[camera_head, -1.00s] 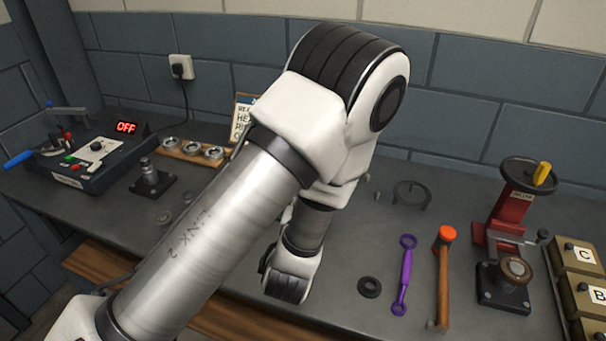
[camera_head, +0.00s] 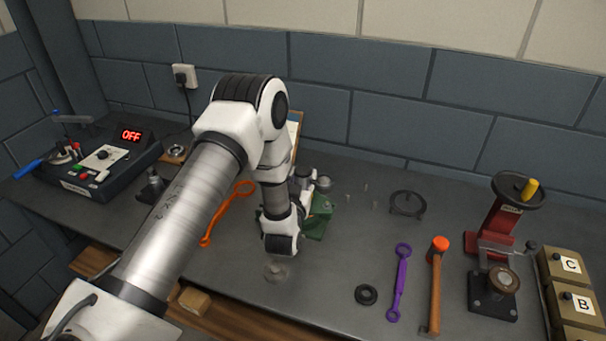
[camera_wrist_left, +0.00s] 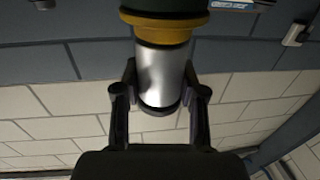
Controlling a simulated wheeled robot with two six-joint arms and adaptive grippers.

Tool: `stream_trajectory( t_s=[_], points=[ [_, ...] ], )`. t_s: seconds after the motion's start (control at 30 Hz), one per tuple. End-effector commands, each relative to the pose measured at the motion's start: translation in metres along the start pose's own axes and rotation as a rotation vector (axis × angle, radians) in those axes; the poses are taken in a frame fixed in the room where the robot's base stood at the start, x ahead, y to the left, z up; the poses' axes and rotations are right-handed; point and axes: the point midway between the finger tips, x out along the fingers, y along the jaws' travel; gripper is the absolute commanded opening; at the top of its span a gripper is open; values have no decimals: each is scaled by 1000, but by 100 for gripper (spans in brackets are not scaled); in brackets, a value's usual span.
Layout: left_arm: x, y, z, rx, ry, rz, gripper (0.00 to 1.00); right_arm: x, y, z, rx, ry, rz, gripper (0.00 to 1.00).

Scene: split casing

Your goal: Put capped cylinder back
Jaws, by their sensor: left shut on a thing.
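My left gripper (camera_wrist_left: 160,88) is shut on a silver cylinder (camera_wrist_left: 162,72) in the left wrist view, one finger on each side. The cylinder's lower end in that view is dark. Its upper end meets a yellow collar (camera_wrist_left: 158,32) on a dark green body; I cannot tell how deep it sits. In the head view a green casing part (camera_head: 319,214) is beside my left wrist, partly hidden by it. My left gripper is mostly hidden there. My right gripper is not in view.
An orange wrench (camera_head: 228,212), purple wrench (camera_head: 399,284), hammer (camera_head: 435,285) and black ring (camera_head: 366,294) lie on the bench. A red press (camera_head: 503,220) and labelled boxes (camera_head: 571,290) stand right. A control box (camera_head: 102,165) stands left. A round disc (camera_head: 275,270) lies near the front edge.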

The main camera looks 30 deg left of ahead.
Motion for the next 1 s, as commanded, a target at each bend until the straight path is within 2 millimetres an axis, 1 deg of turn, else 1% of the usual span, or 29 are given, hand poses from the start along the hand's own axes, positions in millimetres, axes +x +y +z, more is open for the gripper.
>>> stream_trajectory(
  t_s=[0.13, 0.17, 0.2, 0.23, 0.5, 0.6, 0.67, 0.73, 0.8, 0.87, 0.97, 1.0],
  points=[
    [0, 0, 3, 0, 1, 0, 0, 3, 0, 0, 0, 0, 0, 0],
    [0, 0, 3, 0, 0, 0, 44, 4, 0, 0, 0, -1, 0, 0],
    [0, 0, 2, 0, 0, 0, 58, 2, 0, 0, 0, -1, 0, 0],
    [0, 0, 2, 0, 0, 0, 66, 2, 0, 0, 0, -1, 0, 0],
    [0, 0, 2, 0, -1, 0, 66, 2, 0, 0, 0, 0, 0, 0],
    [-3, 0, 6, 0, -2, 1, 66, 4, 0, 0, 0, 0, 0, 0],
    [-11, 1, 8, 0, -3, 1, 66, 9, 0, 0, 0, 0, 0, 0],
    [-25, 1, 9, 0, -3, 2, 66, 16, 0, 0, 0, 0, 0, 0],
    [-40, -1, 17, 0, -5, 1, 66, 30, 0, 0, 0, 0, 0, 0],
    [-52, -2, 19, 0, -4, 1, 66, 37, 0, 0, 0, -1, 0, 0],
    [-69, -3, 16, 0, -2, 1, 66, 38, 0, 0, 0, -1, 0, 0],
    [-74, -3, 16, 1, -6, 0, 76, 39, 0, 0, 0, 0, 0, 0]
  ],
)
